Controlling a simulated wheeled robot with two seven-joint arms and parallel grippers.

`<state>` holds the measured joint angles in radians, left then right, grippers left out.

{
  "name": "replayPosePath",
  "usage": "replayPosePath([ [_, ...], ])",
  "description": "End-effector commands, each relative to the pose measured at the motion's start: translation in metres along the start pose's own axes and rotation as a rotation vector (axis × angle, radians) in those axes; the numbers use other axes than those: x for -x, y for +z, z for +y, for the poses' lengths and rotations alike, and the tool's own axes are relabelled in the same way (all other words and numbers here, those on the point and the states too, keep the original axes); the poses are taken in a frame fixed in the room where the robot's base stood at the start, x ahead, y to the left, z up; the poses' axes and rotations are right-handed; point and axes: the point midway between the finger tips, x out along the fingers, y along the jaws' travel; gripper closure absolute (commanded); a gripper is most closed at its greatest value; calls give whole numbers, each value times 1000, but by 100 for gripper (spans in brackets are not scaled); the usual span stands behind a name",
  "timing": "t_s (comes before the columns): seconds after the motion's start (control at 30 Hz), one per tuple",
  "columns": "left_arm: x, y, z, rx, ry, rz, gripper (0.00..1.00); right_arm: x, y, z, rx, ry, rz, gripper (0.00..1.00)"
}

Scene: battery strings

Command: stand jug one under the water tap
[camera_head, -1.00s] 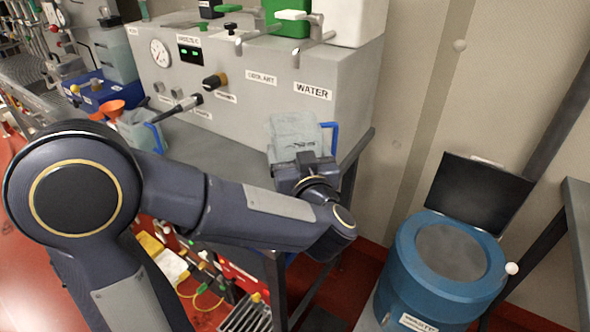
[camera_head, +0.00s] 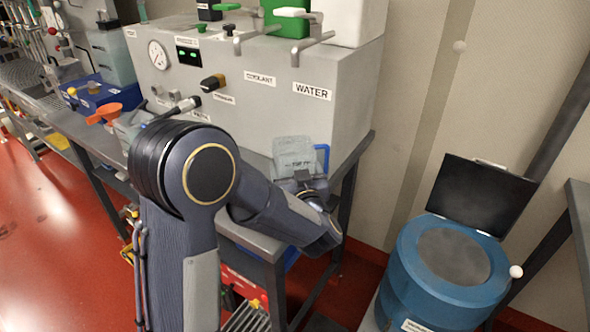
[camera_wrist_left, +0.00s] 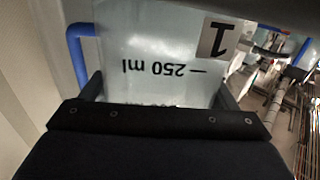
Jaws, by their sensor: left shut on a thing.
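Jug one (camera_head: 293,155) is a clear, pale jug with a blue handle on its right side in the head view. In the left wrist view the jug (camera_wrist_left: 155,50) shows a "1" label and a 250 ml mark, both upside down. My left gripper (camera_head: 303,180) is shut on its near side. The water tap (camera_head: 312,46) juts out above the WATER label, and the jug is below it in the picture, by the bench's right end. I cannot tell whether its base touches the bench. My right gripper is not in view.
The coolant tap (camera_head: 258,34) is left of the water tap on the grey machine (camera_head: 225,110). A blue drum (camera_head: 440,275) with a raised black lid stands on the right.

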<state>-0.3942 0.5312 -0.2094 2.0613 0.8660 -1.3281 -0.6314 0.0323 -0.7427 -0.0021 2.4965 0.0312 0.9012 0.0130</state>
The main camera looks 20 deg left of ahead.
Motion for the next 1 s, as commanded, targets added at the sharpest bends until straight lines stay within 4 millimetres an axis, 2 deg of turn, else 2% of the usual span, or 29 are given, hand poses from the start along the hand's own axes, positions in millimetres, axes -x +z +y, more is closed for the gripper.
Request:
replayPosePath([
  [0.23, 0, 4, 0, 0, 0, 1, 55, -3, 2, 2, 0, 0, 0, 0],
  [0.27, 0, 4, 0, 0, 0, 0, 17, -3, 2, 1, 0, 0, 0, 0],
  [0.4, 0, 3, 0, 0, 0, 0, 0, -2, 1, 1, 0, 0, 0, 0],
  [0.7, 0, -4, 0, 1, 0, 1, 0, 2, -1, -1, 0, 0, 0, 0],
  [0.87, 24, 0, 2, 1, 5, -1, 0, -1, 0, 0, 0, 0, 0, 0],
  [1.0, 55, 0, 2, 1, 7, -1, 0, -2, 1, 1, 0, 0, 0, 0],
])
